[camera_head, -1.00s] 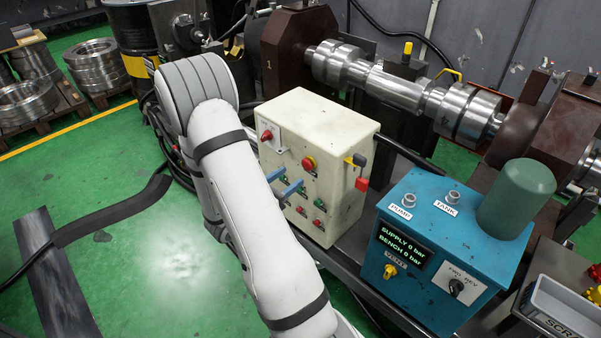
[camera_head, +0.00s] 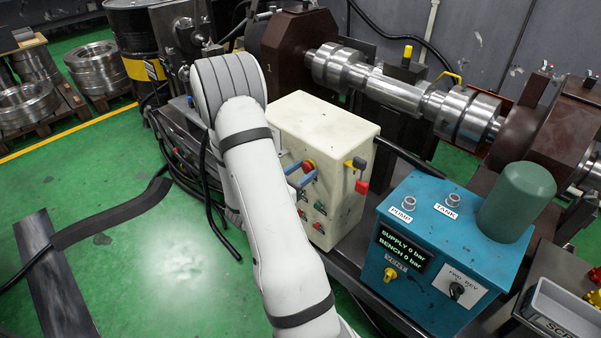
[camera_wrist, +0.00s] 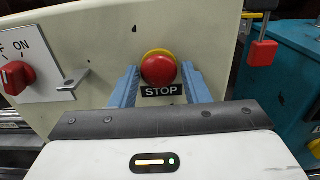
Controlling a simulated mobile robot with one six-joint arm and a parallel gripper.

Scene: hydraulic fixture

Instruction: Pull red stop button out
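The red stop button (camera_wrist: 160,69) sits on a yellow base on the front face of the cream control box (camera_head: 335,128), above a black STOP label (camera_wrist: 162,90). It also shows in the head view (camera_head: 308,166), partly behind my gripper. My gripper (camera_wrist: 161,78) has its two blue fingers spread, one on each side of the button in the wrist view. A gap shows between each finger and the button's red cap. Whether the fingertips touch the panel cannot be told. In the head view my gripper (camera_head: 301,173) is in front of the panel at the button.
A red ON switch (camera_wrist: 16,76) with a metal hasp (camera_wrist: 72,82) is left of the button. A red padlock (camera_wrist: 262,53) hangs at the box's right edge. The blue pump unit (camera_head: 440,245) stands to the right.

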